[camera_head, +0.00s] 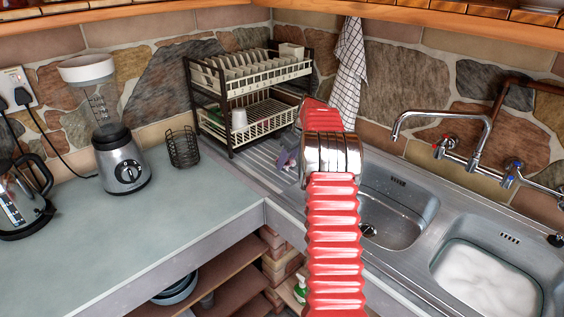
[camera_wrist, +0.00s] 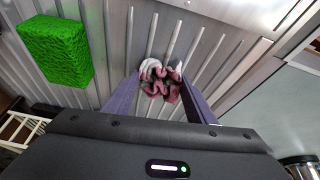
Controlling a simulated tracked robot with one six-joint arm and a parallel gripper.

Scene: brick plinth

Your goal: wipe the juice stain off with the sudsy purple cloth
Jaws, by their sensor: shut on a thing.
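The purple cloth (camera_wrist: 162,82) is a crumpled pinkish-purple bundle with white suds on its far side, in the wrist view. My gripper (camera_wrist: 160,86) has its two purple fingers on either side of the cloth and is shut on it. Below the cloth is the ribbed metal draining board (camera_wrist: 115,88); I cannot tell whether the cloth touches it. In the head view my red arm hides most of the gripper, and a small purple patch (camera_head: 287,160) shows to its left. I cannot make out a juice stain in either view.
A green sponge (camera_wrist: 55,50) lies on the draining board. A dish rack (camera_head: 232,105) stands behind it. The sink (camera_head: 395,208) and a sudsy basin (camera_head: 487,278) are at right. A blender (camera_head: 122,160), wire holder (camera_head: 183,148) and kettle (camera_head: 22,195) stand on the left counter, clear in front.

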